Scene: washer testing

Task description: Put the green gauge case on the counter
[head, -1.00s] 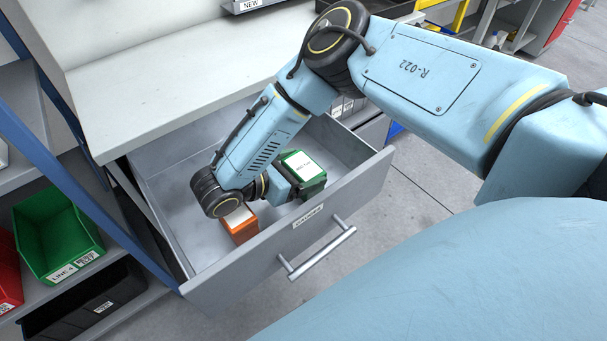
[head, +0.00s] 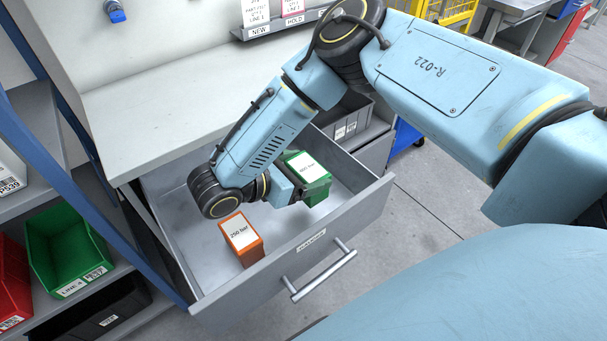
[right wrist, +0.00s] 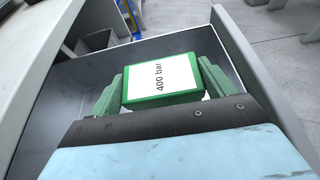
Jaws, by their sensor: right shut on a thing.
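The green gauge case (head: 309,172) has a white label on top, which reads "400 bar" in the right wrist view (right wrist: 160,78). My right gripper (head: 300,190) is shut on the case inside the open grey drawer (head: 185,243). In the right wrist view its fingers (right wrist: 160,88) press on the two sides of the case. Whether the case is clear of the drawer floor is hard to tell. The pale counter (head: 150,125) lies behind and above the drawer, with its near part bare. My left gripper is not in view.
An orange case (head: 241,239) marked "250 bar" stands in the drawer near its front. The drawer's front wall and handle (head: 322,275) face me. Green (head: 68,250) and red bins sit on shelves at the left. A grey label rack (head: 285,27) stands on the counter.

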